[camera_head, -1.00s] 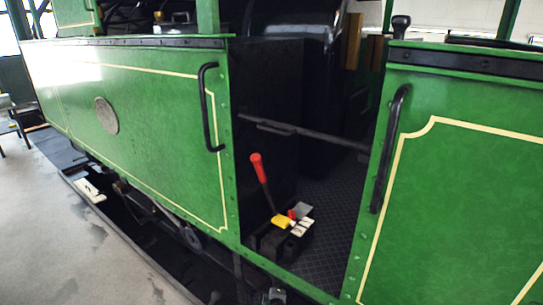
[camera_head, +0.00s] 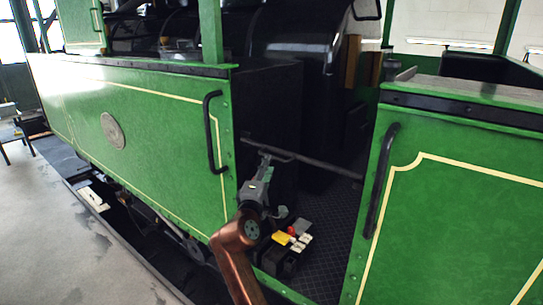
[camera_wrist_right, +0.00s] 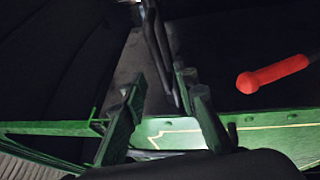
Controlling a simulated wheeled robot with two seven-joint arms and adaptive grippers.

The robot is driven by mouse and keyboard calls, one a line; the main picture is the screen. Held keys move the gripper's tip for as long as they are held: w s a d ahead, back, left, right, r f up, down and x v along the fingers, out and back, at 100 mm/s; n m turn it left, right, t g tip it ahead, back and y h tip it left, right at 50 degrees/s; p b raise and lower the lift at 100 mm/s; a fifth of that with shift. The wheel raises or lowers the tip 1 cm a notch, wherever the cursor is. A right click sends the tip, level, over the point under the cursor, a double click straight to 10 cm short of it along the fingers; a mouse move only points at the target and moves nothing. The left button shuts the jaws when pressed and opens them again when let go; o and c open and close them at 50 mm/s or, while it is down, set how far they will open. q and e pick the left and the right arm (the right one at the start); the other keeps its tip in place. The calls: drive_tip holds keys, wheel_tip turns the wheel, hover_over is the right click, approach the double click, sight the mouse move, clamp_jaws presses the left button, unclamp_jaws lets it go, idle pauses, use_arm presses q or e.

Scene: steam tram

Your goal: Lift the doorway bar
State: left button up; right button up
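The doorway bar (camera_head: 325,166) is a thin dark rod across the cab doorway between two green side panels, sloping down to the right in the head view. My right gripper (camera_head: 267,158) reaches up from below to the bar's left part. In the right wrist view, the gripper's fingers (camera_wrist_right: 163,108) stand apart, and a dark rod (camera_wrist_right: 158,45), apparently the bar, runs down toward the gap between them. I cannot tell whether it touches a finger. My left gripper is not in view.
A red lever handle (camera_wrist_right: 272,73) is close by in the right wrist view. Yellow and white blocks (camera_head: 283,238) sit on a dark box at the doorway floor. Black grab handles (camera_head: 213,130) flank the doorway. Dark patterned cab floor (camera_head: 320,225) lies beyond the bar.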

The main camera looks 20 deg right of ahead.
drive_tip(key=p+x, duration=0.1)
drive_tip(key=x, duration=0.4)
drive_tip(key=shift+w+d, duration=0.2)
drive_tip(key=shift+w, duration=0.15)
drive_tip(key=shift+c, duration=0.3)
clamp_jaws()
